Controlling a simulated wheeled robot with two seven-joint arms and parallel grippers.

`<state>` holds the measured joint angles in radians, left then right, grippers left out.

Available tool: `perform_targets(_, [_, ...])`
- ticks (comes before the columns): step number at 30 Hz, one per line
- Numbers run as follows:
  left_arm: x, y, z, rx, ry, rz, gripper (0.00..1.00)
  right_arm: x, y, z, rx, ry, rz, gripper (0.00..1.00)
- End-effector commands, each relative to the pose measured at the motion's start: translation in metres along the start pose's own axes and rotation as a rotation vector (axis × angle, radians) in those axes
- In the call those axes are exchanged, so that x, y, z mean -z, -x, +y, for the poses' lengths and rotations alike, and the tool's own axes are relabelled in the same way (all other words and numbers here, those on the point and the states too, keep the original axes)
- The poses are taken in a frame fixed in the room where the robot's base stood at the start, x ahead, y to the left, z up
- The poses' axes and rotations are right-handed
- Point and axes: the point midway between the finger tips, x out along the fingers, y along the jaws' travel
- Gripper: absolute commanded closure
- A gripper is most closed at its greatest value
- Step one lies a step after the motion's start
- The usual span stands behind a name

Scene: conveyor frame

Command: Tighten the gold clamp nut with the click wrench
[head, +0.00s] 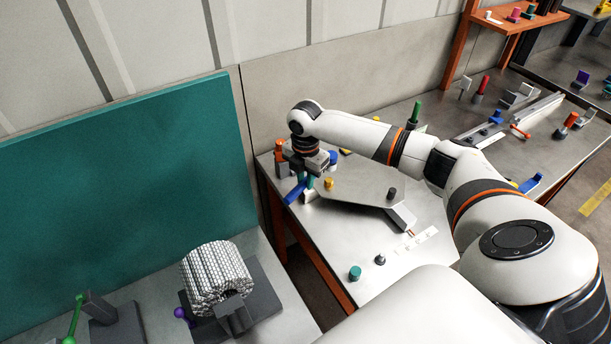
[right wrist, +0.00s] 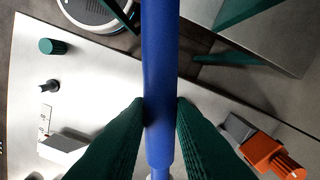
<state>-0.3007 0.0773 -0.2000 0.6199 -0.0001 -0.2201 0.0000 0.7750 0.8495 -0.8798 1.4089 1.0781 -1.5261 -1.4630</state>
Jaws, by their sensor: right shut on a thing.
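My right gripper (head: 304,178) is over the left end of the steel bench, with its green fingers (right wrist: 160,112) shut on a long blue handle (right wrist: 160,75). The handle, which looks like the click wrench's, also shows in the head view (head: 294,192), tilted beside the bench's left edge. The wrench's head is hidden or out of frame. A small gold-yellow piece (head: 329,184), perhaps the clamp nut, stands on the bench just right of the gripper, apart from it as far as I can tell. The right wrist view does not show it. My left gripper is not in view.
An orange-topped grey block (head: 280,158) stands close behind the gripper. A dark knob (head: 392,194) and a teal cylinder (head: 355,272) are on the bench (head: 340,235). A white roll (head: 216,277) on a dark stand is at lower left. The bench's front-left area is mostly clear.

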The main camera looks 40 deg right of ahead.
Motion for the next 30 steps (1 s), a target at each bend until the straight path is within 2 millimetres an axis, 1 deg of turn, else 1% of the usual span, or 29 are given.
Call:
perform_targets(8, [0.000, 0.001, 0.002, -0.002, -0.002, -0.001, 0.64, 0.000, 0.001, 0.000, 0.002, 0.000, 0.001, 1.00])
perform_targets(11, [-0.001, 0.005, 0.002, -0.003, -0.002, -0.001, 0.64, 0.000, 0.003, 0.000, 0.001, -0.001, 0.001, 1.00])
perform_targets(14, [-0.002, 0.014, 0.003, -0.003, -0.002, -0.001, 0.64, -0.001, 0.005, 0.000, -0.001, -0.002, 0.000, 1.00])
perform_targets(15, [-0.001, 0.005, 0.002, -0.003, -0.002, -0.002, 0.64, -0.001, -0.006, 0.000, -0.001, -0.002, 0.000, 1.00])
perform_targets(26, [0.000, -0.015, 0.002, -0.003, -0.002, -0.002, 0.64, -0.001, -0.050, 0.000, 0.000, -0.001, 0.000, 1.00])
perform_targets(27, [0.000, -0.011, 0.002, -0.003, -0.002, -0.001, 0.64, -0.001, -0.044, -0.001, 0.002, -0.001, 0.001, 1.00])
perform_targets(30, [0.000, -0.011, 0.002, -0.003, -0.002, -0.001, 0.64, -0.001, -0.044, -0.001, 0.002, -0.001, 0.001, 1.00])
